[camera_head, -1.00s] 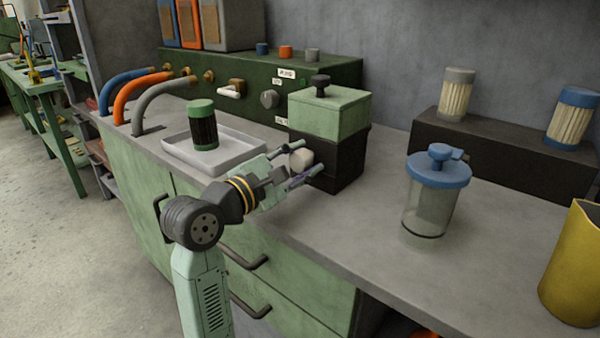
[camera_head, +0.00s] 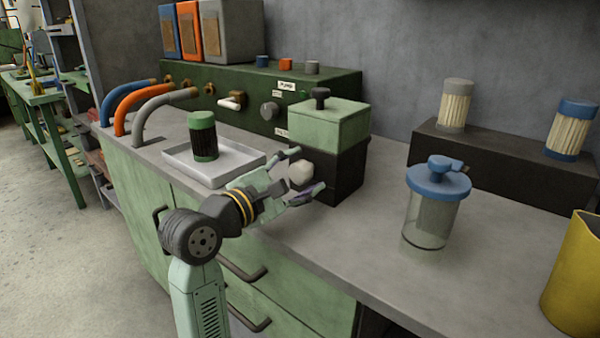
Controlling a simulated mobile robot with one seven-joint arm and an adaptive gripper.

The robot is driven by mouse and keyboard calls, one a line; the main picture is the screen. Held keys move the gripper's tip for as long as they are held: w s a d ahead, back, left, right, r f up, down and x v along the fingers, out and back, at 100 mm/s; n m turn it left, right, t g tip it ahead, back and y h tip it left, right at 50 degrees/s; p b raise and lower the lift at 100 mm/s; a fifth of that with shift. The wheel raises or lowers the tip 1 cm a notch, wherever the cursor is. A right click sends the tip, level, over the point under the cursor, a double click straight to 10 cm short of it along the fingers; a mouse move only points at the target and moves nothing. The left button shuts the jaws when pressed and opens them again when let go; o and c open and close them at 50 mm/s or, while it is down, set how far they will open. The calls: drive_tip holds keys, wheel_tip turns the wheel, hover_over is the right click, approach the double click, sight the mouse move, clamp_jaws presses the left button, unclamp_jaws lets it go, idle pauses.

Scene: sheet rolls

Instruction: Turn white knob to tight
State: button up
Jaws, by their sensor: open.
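The white knob (camera_head: 301,174) is a pale faceted knob on the front of the black lower part of a box with a green top (camera_head: 322,124). The box stands on the grey bench top. My gripper (camera_head: 305,170) is open in front of the knob. One finger is at the knob's upper left and the other at its lower right, with visible gaps to the knob. No tight mark on the box can be read from here.
A grey tray (camera_head: 240,172) with a green-capped dark filter (camera_head: 203,137) lies left of the box. A clear blue-lidded jar (camera_head: 432,215) stands to the right, with a yellow container (camera_head: 574,280) beyond. Bench (camera_head: 345,235) between box and jar is clear.

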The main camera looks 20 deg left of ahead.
drive_tip(key=v, duration=1.2)
drive_tip(key=shift+w, duration=0.1)
